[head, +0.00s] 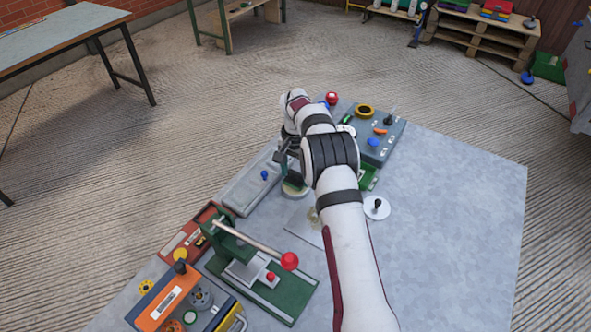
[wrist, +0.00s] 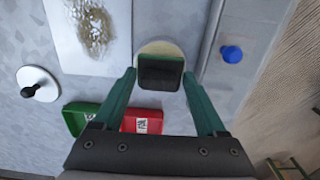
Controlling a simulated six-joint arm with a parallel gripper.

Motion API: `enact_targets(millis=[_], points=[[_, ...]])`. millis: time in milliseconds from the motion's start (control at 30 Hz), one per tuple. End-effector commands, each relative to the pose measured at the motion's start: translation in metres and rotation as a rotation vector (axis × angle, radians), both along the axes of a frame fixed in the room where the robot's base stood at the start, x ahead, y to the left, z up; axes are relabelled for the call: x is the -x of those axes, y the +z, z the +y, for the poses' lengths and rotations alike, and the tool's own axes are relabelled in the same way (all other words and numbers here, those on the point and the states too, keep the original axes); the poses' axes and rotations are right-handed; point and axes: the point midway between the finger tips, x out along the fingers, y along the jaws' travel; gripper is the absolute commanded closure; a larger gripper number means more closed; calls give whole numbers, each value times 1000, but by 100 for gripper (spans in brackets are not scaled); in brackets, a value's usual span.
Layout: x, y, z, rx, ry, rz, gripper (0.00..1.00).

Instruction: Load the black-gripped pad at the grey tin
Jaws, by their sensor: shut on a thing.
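My gripper (wrist: 160,85) is shut on the dark grip of a round cream pad (wrist: 160,48). The pad's rim shows around the dark block between the green fingers. In the head view the pad (head: 294,189) is partly hidden by my gripper and sits low by the table top. I cannot tell whether it touches the surface. A flat grey tin (head: 243,186) with a blue knob lies just left of the pad. In the wrist view the tin (wrist: 232,85) is right of my gripper.
A stained white sheet (wrist: 68,35) and a white disc with a black knob (head: 377,208) lie nearby. A green press (head: 285,297) with a red-balled lever stands at the front. A grey control box (head: 385,155) is behind. The table's right side is clear.

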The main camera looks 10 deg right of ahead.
Motion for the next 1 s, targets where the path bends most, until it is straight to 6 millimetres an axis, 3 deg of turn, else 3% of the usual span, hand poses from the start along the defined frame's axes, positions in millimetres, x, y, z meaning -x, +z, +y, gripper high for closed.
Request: enact_targets(millis=[1000], points=[[0, -5, 0, 1, 1, -1, 70]])
